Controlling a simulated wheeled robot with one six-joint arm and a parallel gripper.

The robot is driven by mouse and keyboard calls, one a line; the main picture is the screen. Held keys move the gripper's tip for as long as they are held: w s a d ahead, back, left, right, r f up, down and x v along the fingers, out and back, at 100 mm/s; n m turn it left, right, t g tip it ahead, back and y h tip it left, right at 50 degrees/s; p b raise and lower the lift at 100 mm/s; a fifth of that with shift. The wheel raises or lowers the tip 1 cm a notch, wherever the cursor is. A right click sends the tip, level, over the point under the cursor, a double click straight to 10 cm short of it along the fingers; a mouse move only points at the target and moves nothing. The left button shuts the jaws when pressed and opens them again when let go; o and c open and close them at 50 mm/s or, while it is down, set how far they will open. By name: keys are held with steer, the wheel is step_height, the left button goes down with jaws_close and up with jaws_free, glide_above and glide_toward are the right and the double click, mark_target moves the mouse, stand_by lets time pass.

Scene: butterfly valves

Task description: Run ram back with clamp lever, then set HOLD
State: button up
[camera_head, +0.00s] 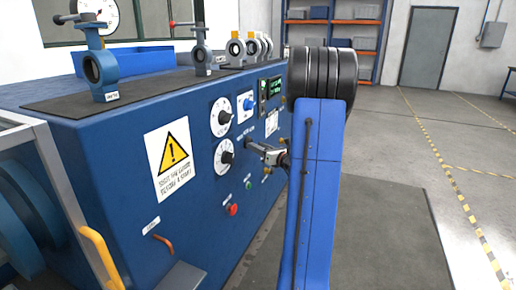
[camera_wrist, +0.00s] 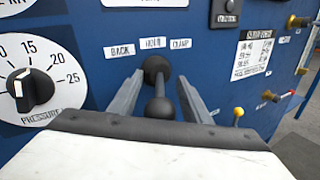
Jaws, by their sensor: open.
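The clamp lever (camera_wrist: 158,108) is a dark rod with a rounded end knob, standing out from a round pivot on the blue panel. Above its pivot are three labels: BACK (camera_wrist: 122,51) at left, HOLD (camera_wrist: 153,43) in the middle and CLAMP (camera_wrist: 180,44) at right. The lever points out toward the wrist camera, roughly below HOLD; its exact setting is hard to tell. My gripper (camera_wrist: 160,84) is open, with one finger on each side of the lever and visible gaps. In the head view my gripper (camera_head: 279,157) is at the panel. I cannot make out the ram.
A pressure dial (camera_wrist: 33,83) sits left of the lever. A yellow knob (camera_wrist: 238,112) is at right. On the blue bench are a red button (camera_head: 232,209), a warning sign (camera_head: 171,158) and several valves, one at the left (camera_head: 101,68). Open floor lies at right.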

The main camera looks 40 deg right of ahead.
jaws_close()
steer(key=shift+w+d+n+g+y, duration=0.1)
steer(key=shift+d+n+g+y, duration=0.2)
steer(key=shift+n+y, duration=0.8)
steer(key=shift+w+d+n+g+y, duration=0.15)
steer(key=shift+d+n+y, duration=0.35)
steer(key=shift+y, duration=1.05)
steer(key=shift+s+d+n+g+y, duration=0.1)
steer(key=shift+d+n+g+y, duration=0.15)
steer(key=shift+n+y, duration=0.9)
steer(key=shift+m, duration=0.25)
jaws_free()
steer(key=v, duration=1.7)
steer(key=shift+d, duration=0.2)
